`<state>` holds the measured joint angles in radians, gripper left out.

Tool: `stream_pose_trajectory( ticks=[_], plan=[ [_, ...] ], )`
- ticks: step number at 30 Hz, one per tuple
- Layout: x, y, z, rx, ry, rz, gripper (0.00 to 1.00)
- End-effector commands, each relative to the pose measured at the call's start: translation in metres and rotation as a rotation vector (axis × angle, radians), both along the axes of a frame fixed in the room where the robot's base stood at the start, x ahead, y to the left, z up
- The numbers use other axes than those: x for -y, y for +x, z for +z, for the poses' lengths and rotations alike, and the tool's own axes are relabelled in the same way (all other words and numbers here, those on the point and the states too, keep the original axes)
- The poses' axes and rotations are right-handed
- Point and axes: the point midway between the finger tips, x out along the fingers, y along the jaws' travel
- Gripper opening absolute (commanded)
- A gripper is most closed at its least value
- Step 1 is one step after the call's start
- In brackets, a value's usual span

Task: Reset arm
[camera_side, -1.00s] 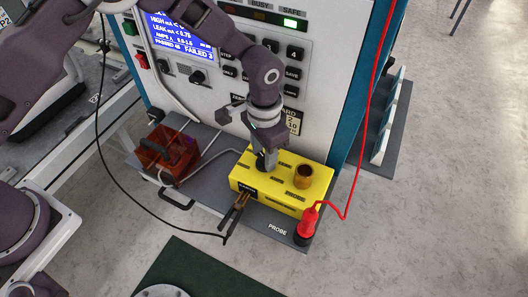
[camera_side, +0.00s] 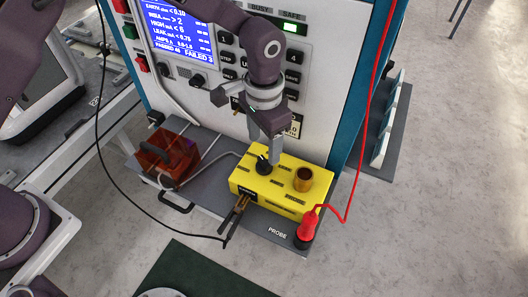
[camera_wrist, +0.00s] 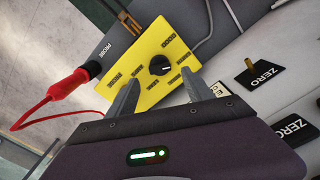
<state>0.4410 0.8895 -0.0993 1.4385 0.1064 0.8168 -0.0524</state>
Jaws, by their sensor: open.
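My gripper (camera_side: 268,149) hangs above the back edge of the yellow box, close to the black knob (camera_side: 263,165). In the wrist view its two fingers (camera_wrist: 162,100) are apart with nothing between them, and the knob (camera_wrist: 160,65) lies just beyond them. The yellow box (camera_side: 285,183) sits on the grey shelf and also shows in the wrist view (camera_wrist: 150,45). It carries the knob, several dark labels and a copper-coloured cylinder (camera_side: 303,179). From the side, the gap between the fingers is hard to see.
The tester panel (camera_side: 215,105) with a blue screen (camera_side: 180,30) stands behind the box. A red probe (camera_side: 307,225) stands at the shelf's front right corner, its red cable rising. A clip (camera_side: 235,215) is on the box's left front. A translucent orange box (camera_side: 168,152) sits left.

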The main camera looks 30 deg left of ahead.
Motion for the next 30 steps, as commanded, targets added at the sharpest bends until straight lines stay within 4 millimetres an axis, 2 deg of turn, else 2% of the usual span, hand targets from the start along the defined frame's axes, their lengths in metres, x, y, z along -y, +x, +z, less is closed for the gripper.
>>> stream_pose_trajectory(
  ticks=[4, 17, 19, 20, 22, 25, 27, 29, 30],
  plan=[
    [0.0, 0.0, 0.016, -0.001, -0.001, 0.001, 0.6],
    [0.0, 0.0, 0.017, -0.001, 0.0, 0.001, 0.6],
    [-0.004, 0.0, 0.026, 0.008, -0.002, 0.009, 0.6],
    [-0.009, 0.001, 0.035, 0.018, -0.006, 0.017, 0.6],
    [-0.028, -0.001, 0.072, 0.054, -0.016, 0.049, 0.6],
    [-0.073, -0.02, 0.139, 0.127, -0.033, 0.122, 0.6],
    [-0.106, -0.044, 0.18, 0.182, -0.047, 0.182, 0.6],
    [-0.133, -0.071, 0.209, 0.231, -0.059, 0.235, 0.6],
    [-0.15, -0.093, 0.224, 0.263, -0.066, 0.273, 0.6]
  ],
)
